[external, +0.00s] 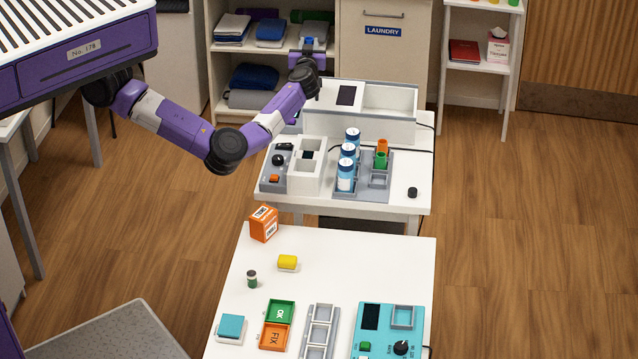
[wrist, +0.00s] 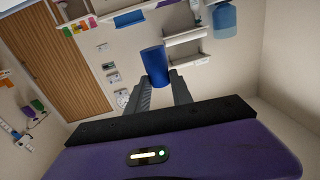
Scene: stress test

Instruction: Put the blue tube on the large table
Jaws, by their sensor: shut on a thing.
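The blue tube (wrist: 153,62) is between the two fingers of my gripper (wrist: 158,80) in the wrist view, and the fingers close on its lower end. In the external view my gripper (external: 308,50) is raised above the back of the far table, pointing up, with a small bit of the blue tube (external: 309,41) at its tip. The near white table (external: 335,262) looks like the larger of two tables. The far white table (external: 422,163) stands behind it. The tube is well clear of both tabletops.
The near table has an orange box (external: 263,224), a yellow block (external: 287,262), a small jar (external: 252,279), trays and a teal device (external: 372,340). Its middle right is clear. The far table holds a white bin (external: 385,127) and blue-white cans (external: 346,174). Shelves (external: 225,60) stand behind.

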